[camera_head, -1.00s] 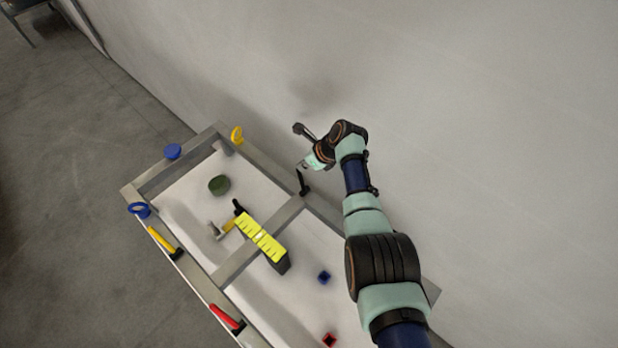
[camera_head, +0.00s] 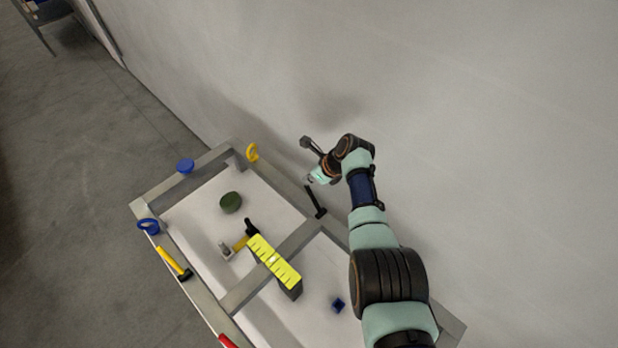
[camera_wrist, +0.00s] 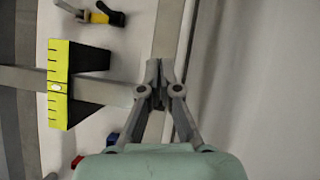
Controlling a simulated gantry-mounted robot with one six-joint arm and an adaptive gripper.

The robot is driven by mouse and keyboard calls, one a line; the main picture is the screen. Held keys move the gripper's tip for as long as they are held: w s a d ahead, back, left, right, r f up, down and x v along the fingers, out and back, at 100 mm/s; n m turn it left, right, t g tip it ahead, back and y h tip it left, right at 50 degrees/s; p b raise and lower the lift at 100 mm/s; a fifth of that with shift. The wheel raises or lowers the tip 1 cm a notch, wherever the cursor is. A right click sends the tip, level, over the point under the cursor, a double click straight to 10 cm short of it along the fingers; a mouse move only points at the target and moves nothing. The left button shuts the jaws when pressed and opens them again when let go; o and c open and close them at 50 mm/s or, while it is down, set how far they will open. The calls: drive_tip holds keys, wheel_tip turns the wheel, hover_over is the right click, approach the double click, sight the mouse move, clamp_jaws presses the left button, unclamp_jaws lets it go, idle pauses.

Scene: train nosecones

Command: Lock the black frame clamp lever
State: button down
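The black clamp lever (camera_head: 315,202) stands on the grey metal frame (camera_head: 247,284), at the end of the crossbar near the wall. In the head view it leans, with its upper end toward the left. My gripper (camera_head: 314,178) is just above that upper end; I cannot tell whether they touch. In the wrist view my gripper (camera_wrist: 160,72) has its two fingertips together over the frame, with only a thin dark line between them. The lever is not clearly visible there; the fingers may hide it.
A block with a yellow striped top (camera_head: 274,262) sits on the crossbar, beside a yellow-handled clamp (camera_head: 240,243). A yellow lever (camera_head: 252,152), another yellow lever (camera_head: 172,262) and blue parts (camera_head: 185,166) line the frame. The wall stands close behind my gripper.

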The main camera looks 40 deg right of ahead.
wheel_tip(320, 180, up, 13)
drive_tip(key=s+d+p, duration=0.2)
drive_tip(key=p, duration=0.4)
drive_tip(key=shift+d, duration=0.25)
drive_tip(key=shift+f, duration=0.1)
